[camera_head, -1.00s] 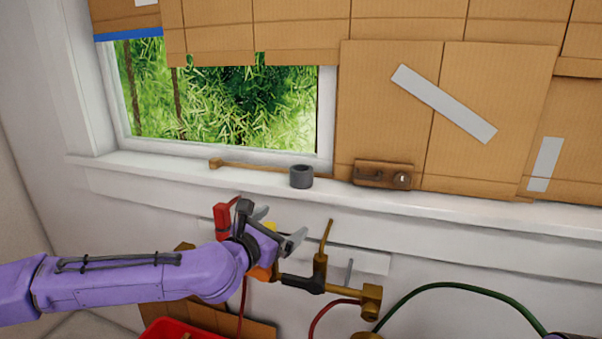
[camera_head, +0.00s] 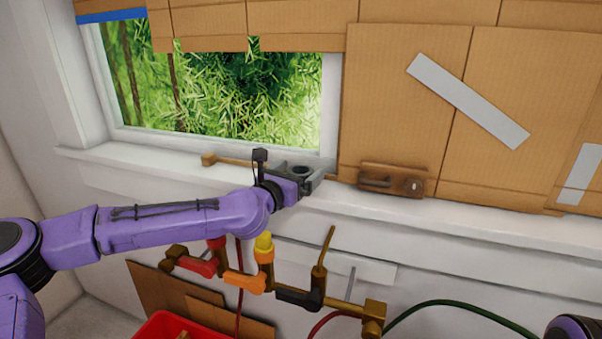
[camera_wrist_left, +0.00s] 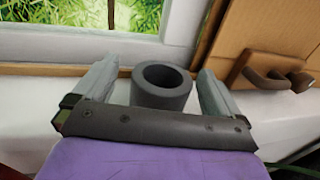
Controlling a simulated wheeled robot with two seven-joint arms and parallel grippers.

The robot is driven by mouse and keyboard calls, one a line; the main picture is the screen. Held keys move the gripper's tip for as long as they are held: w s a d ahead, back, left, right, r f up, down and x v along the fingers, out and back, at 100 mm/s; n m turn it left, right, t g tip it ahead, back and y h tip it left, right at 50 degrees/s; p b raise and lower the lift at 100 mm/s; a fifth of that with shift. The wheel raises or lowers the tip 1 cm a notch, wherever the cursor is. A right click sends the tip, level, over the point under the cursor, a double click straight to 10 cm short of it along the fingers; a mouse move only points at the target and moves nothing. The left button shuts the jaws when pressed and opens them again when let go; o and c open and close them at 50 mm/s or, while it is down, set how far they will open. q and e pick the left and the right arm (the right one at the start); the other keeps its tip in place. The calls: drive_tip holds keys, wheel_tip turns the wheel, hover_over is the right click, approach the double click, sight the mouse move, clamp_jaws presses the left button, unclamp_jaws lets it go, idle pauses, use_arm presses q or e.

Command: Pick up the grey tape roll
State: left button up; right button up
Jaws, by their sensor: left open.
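The grey tape roll (camera_wrist_left: 161,87) sits upright on the white window sill, its hole facing up. In the left wrist view it stands between the two spread fingers of my left gripper (camera_wrist_left: 160,95), with a gap on each side. In the head view the gripper (camera_head: 308,178) is at the sill, and the top of the roll (camera_head: 301,169) shows between its fingers; the rest is largely hidden. My left gripper is open and holds nothing. My right gripper is not seen; only a bit of purple shows at the lower right corner.
A wooden stick (camera_head: 232,159) lies on the sill left of the roll. Below the sill are brass pipes with coloured valve handles (camera_head: 245,281), hoses and a red bin (camera_head: 170,328).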

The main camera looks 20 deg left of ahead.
use_arm(q)
drive_tip(key=x, duration=0.3)
drive_tip(key=shift+d+r, duration=0.1)
drive_tip(key=shift+d, duration=0.05)
drive_tip(key=shift+s, duration=0.1)
drive_tip(key=c, duration=1.1)
drive_tip(key=shift+c, duration=0.2)
